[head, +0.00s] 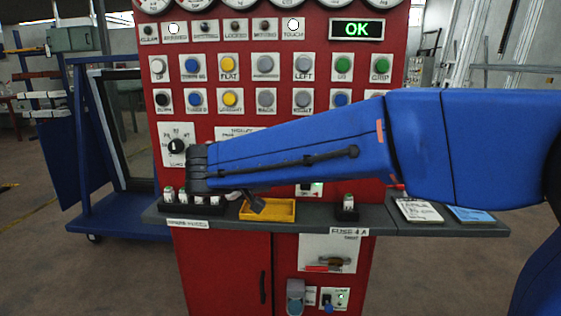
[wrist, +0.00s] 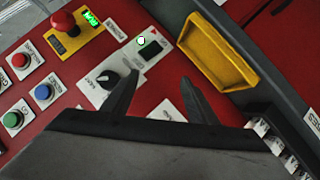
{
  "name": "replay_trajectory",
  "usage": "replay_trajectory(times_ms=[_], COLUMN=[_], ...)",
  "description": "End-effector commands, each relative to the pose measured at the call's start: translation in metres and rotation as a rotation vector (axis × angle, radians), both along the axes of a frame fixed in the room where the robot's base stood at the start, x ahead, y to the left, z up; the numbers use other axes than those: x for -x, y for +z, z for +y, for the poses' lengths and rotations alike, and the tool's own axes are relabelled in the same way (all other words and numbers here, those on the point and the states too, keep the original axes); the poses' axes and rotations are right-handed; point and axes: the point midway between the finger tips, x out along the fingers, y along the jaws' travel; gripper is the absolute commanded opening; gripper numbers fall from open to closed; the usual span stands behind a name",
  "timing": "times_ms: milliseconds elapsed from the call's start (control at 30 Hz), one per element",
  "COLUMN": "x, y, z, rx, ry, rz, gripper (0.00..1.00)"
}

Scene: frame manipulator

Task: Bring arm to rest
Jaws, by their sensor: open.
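My blue arm (head: 300,146) reaches from the right across the front of the red control panel (head: 280,110). In the head view my gripper (head: 255,204) is partly hidden, with a dark finger showing just over the yellow tray (head: 277,211). In the wrist view my gripper (wrist: 160,80) has its two dark fingers spread apart with nothing between them. I see no contact, though the exact gap to the panel cannot be told.
A grey shelf (head: 405,225) juts from the panel, with several fuses (head: 190,198) at its left and one fuse (head: 347,202) right of the tray. A red mushroom button (wrist: 62,22) shows in the wrist view. A blue cart (head: 120,215) stands left. The display (head: 357,30) reads OK.

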Motion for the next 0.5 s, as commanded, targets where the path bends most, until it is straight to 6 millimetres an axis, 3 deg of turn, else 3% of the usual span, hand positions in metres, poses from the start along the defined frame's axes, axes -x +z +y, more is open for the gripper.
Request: replay_trajectory(times_ms=[33,200,500], x=[0.004,0.028,0.100], y=[-0.003,-0.024,-0.065], z=[-0.032,-0.118,-0.231], rx=[-0.011,-0.052,-0.189], ry=[-0.028,-0.093,-0.159], rz=[0.041,0.191,0.403], gripper=[0.53,0.53,0.53])
